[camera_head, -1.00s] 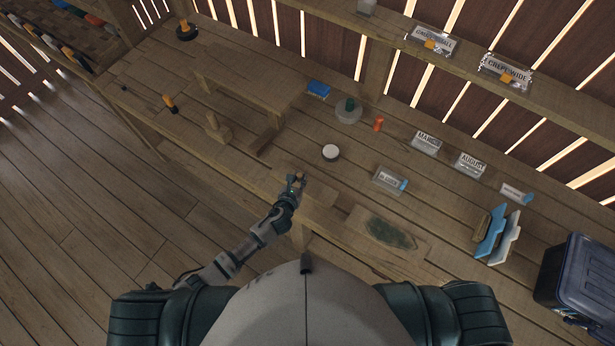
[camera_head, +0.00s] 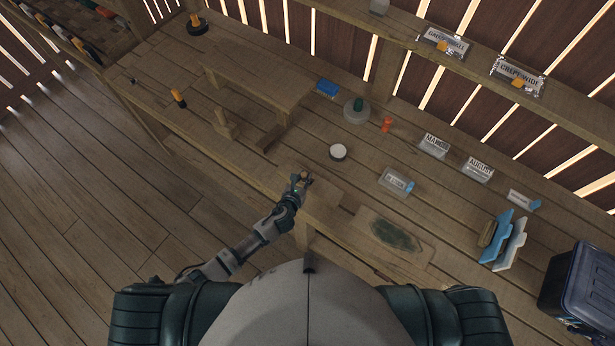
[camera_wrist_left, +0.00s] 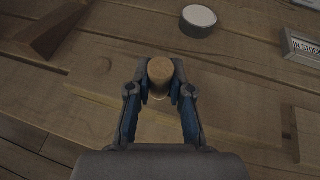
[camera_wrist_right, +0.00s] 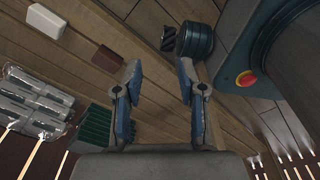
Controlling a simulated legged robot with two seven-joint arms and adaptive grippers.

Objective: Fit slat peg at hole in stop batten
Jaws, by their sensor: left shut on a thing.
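My left gripper (camera_head: 304,178) is at the front edge of the wooden bench. In the left wrist view it is shut on a short round wooden peg (camera_wrist_left: 160,70), with its blue-lined fingers on either side. A flat pale wooden board (camera_wrist_left: 225,115) lies below the peg; whether the peg touches it or stands in a hole is hidden. My right gripper (camera_wrist_right: 158,85) shows only in the right wrist view, open and empty.
A white round disc (camera_head: 338,152) lies just beyond the left gripper. A low wooden stand (camera_head: 255,80) and a wooden block (camera_head: 224,124) are to the left. Labelled holders (camera_head: 396,182), a dark green patch (camera_head: 394,235) and a dark lidded bin (camera_head: 582,285) are to the right.

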